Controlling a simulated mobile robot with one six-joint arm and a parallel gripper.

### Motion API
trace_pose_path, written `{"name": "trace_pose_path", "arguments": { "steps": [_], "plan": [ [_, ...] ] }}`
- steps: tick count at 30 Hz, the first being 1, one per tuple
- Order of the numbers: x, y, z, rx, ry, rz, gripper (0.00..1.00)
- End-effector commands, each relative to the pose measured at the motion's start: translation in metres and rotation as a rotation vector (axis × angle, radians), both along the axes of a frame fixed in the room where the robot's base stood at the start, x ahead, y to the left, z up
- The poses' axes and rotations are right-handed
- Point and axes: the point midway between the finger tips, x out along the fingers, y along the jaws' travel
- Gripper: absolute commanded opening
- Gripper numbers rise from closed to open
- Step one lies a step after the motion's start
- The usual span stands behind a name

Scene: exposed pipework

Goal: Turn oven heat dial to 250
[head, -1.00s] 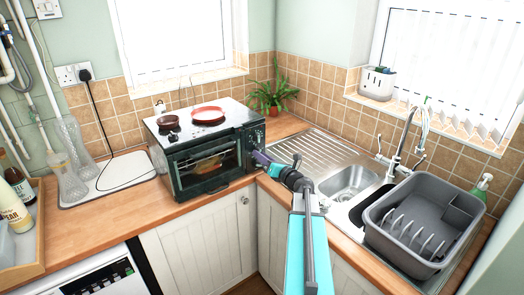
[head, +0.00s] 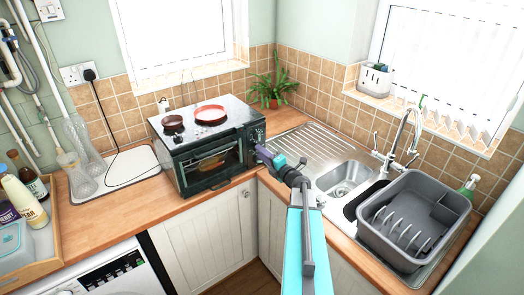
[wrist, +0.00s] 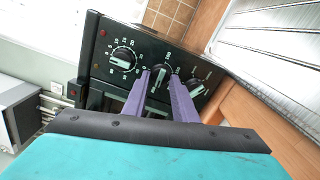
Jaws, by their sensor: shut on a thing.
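The oven (head: 212,160) is a black and white countertop unit with a glass door. In the head view my gripper (head: 263,153) is at the oven's front right edge.
The sink (head: 345,178) and grey dish rack (head: 414,226) are to the right.

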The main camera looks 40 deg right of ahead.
Motion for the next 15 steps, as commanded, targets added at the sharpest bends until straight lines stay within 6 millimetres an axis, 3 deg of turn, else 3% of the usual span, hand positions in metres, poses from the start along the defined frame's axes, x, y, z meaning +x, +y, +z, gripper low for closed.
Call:
{"name": "trace_pose_path", "arguments": {
  "steps": [15],
  "plan": [
    [0.0005,0.0027,-0.0015,0.038,-0.001,0.006,0.03]
  ]
}}
